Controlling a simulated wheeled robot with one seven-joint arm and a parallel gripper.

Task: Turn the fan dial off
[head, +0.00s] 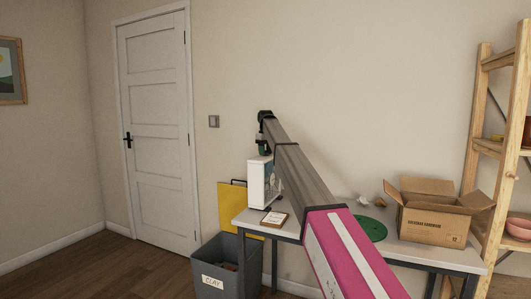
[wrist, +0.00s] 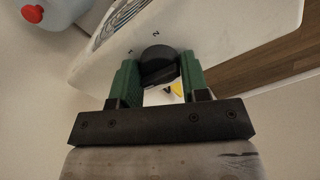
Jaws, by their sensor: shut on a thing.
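The fan (head: 256,183) is a white box standing at the left end of the table, partly hidden behind my arm in the head view. Its white face (wrist: 215,32) and part of its round grille (wrist: 118,20) show in the wrist view. The black fan dial (wrist: 157,58) sits on that face, with small dark marks beside it. My gripper (wrist: 158,76) has its green fingers on both sides of the dial and is shut on it. In the head view my gripper (head: 264,148) is at the top of the fan, and the dial is hidden.
The table (head: 288,228) also holds a small framed card (head: 274,219), a green disc (head: 370,229) and an open cardboard box (head: 434,222). A grey clay bin (head: 213,281) stands below left. A wooden shelf (head: 486,150) is at right. A red knob-like thing (wrist: 32,13) shows in the wrist view.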

